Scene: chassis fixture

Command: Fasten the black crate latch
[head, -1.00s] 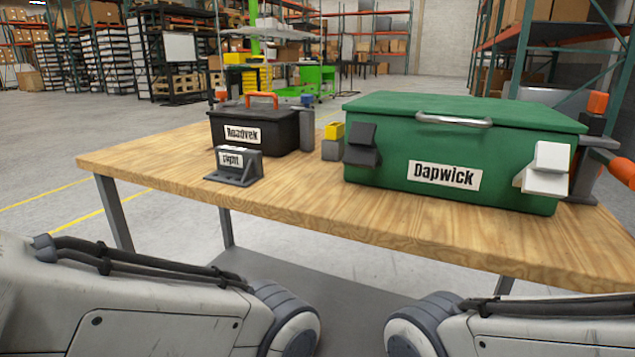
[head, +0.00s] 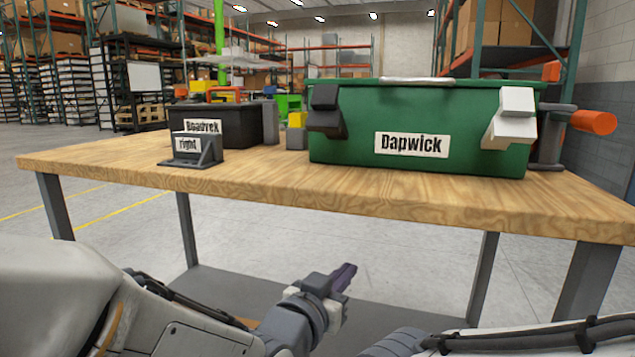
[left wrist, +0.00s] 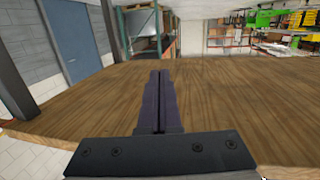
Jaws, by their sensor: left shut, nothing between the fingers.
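A white latch (head: 507,125) juts out at the right of that face. My left gripper (head: 345,277) is shut and empty, low in front of the table and apart from the crate. Its dark purple fingers (left wrist: 158,100) are together in the left wrist view. My right gripper is out of view.
A wooden table (head: 240,181) bears the crate. A black toolbox (head: 243,123), a grey bracket labelled right (head: 190,152) and a grey and yellow block (head: 297,138) stand left of it. An orange-handled fixture (head: 592,122) stands at its right. The table's front strip is bare.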

